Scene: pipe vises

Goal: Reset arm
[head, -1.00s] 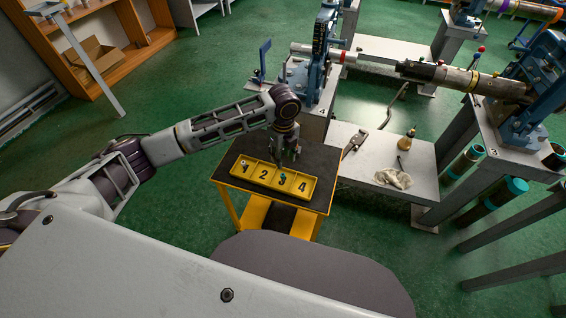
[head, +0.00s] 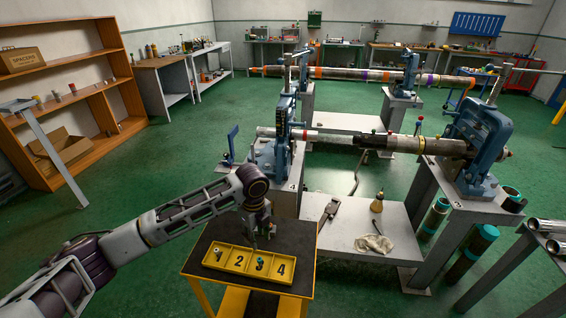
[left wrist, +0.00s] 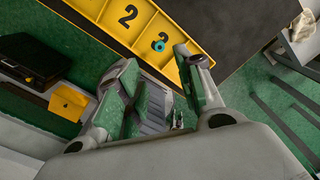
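My left arm reaches in from the left in the head view. My left gripper (head: 258,240) hangs pointing down above the back edge of a yellow tray numbered 1 to 4 (head: 228,268). In the left wrist view my left gripper (left wrist: 156,62) has its two green-padded fingers apart, with nothing held between them. A small teal ring-like part (left wrist: 159,45) lies in compartment 3 of the tray, just beyond the fingertips. A small part (head: 219,253) sits in compartment 1. My right gripper is not in view.
The tray stands on a dark-topped cart (head: 293,236) with a yellow frame. To the right are a low grey bench (head: 345,215) with a white rag (head: 374,243) and a bottle (head: 377,202), and blue vises (head: 478,140) holding pipes. Green floor (head: 150,165) is open behind the arm.

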